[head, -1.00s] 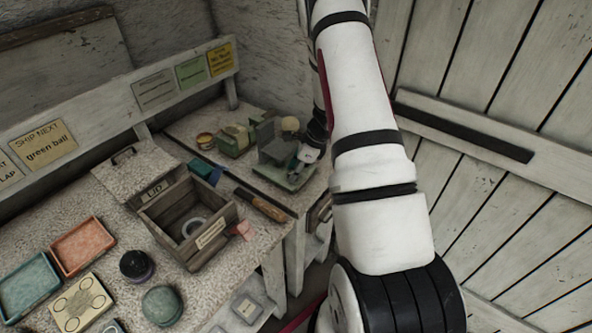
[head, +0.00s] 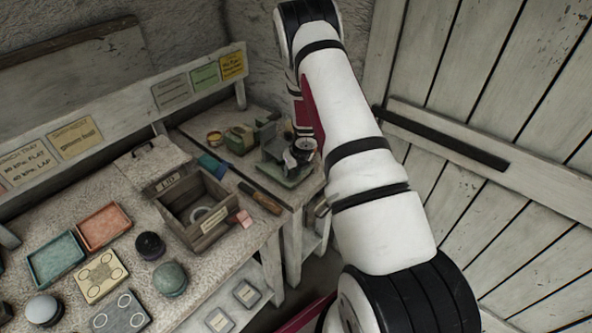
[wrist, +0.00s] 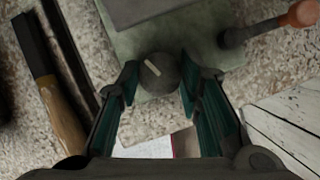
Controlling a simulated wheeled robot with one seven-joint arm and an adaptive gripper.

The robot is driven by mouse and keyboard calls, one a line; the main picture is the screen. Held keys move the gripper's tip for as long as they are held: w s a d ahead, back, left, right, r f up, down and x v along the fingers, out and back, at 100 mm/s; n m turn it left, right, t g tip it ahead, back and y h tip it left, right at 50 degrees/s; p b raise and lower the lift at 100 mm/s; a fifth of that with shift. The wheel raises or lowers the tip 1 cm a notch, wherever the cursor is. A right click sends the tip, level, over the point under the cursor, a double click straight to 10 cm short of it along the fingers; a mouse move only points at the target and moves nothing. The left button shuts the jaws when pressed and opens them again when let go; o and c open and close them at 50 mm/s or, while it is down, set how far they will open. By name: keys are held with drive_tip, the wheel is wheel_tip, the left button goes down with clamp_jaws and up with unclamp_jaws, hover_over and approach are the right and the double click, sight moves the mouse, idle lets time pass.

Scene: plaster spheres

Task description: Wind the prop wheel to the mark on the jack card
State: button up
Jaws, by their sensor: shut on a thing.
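The prop wheel (wrist: 158,70) is a dark round knob with a short pale line across its face, tilted in the wrist view. It sits at the edge of a pale green plate (wrist: 125,43). My gripper (wrist: 160,82) has its two green-padded fingers on either side of the wheel, shut on it. In the head view my gripper (head: 303,150) is at the green jack (head: 283,170) on the far bench corner, partly hidden by my arm. A pale card with a reddish edge (wrist: 160,148) shows below the wheel; I cannot read any mark on it.
A wooden-handled tool (wrist: 62,118) lies left of the plate, and an orange-handled tool (wrist: 300,14) shows at upper right. A wooden box (head: 195,210), trays (head: 55,258) and balls (head: 170,278) stand nearer on the bench. A plank wall (head: 500,120) is to the right.

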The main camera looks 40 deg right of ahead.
drive_tip(key=m+h, duration=0.1)
drive_tip(key=m, duration=0.1)
drive_tip(key=m+h, duration=0.1)
drive_tip(key=m, duration=0.2)
drive_tip(key=shift+w+a+m+g, duration=0.1)
drive_tip(key=shift+a+m+g, duration=0.05)
drive_tip(key=shift+m+g, duration=0.15)
drive_tip(key=m+g+b, duration=0.1)
drive_tip(key=m, duration=0.1)
drive_tip(key=m+h+b, duration=0.1)
drive_tip(key=m, duration=0.2)
drive_tip(key=shift+a+g, duration=0.1)
drive_tip(key=shift+g, duration=0.3)
drive_tip(key=shift+m, duration=0.3)
drive_tip(key=o, duration=1.2)
drive_tip(key=shift+c, duration=0.2)
drive_tip(key=shift+r+h, duration=0.1)
drive_tip(key=shift+h, duration=0.2)
drive_tip(key=v, duration=1.1)
drive_tip(key=shift+r, duration=0.4)
drive_tip(key=shift+a, duration=0.1)
